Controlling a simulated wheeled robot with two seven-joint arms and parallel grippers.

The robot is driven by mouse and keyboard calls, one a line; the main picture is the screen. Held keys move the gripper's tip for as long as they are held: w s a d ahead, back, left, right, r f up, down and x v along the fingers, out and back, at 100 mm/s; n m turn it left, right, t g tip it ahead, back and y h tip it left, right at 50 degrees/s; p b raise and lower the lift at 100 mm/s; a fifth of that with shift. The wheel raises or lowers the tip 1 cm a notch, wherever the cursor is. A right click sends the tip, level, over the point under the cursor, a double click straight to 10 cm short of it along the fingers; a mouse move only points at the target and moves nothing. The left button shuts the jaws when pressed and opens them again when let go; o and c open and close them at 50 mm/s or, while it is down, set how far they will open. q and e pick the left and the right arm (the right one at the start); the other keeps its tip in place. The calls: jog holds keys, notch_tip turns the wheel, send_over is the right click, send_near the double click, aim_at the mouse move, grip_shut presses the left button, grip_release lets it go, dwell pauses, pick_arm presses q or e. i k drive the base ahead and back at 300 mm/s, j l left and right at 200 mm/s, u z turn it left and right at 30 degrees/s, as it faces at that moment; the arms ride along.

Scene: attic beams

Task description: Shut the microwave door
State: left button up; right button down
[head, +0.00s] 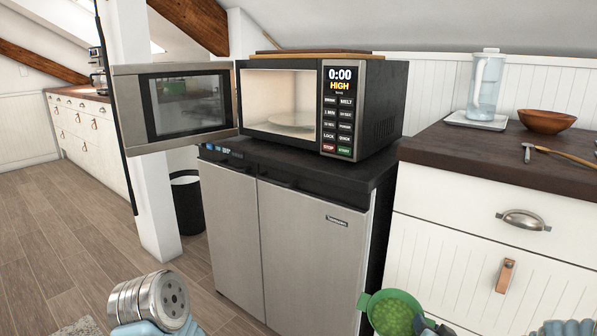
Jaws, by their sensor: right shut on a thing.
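The microwave (382,106) stands on top of a two-door grey cabinet. Its door (190,147) is swung wide open to the left, and its glass window faces me. The lit cavity (270,92) shows a glass turntable plate and looks otherwise empty. The control panel on its right reads 0:00 HIGH. My right gripper (425,326) is at the bottom edge, well below and in front of the microwave. My left gripper cannot be made out.
The grey cabinet (310,240) fills the middle. A white post (150,200) rises just behind the open door. A dark bin (188,205) stands beside the post. The right counter (440,140) holds a pitcher (486,85), a wooden bowl (546,121) and a hammer (560,154). Floor at left is clear.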

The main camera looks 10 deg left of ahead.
aim_at(131, 84)
jog(key=i+j+z, duration=0.15)
jog(key=j, duration=0.65)
jog(key=i+j+z, duration=0.1)
jog(key=j, duration=0.7)
jog(key=i+j+z, duration=0.15)
jog(key=j, duration=0.7)
jog(key=j+z, duration=0.1)
jog(key=j, duration=0.7)
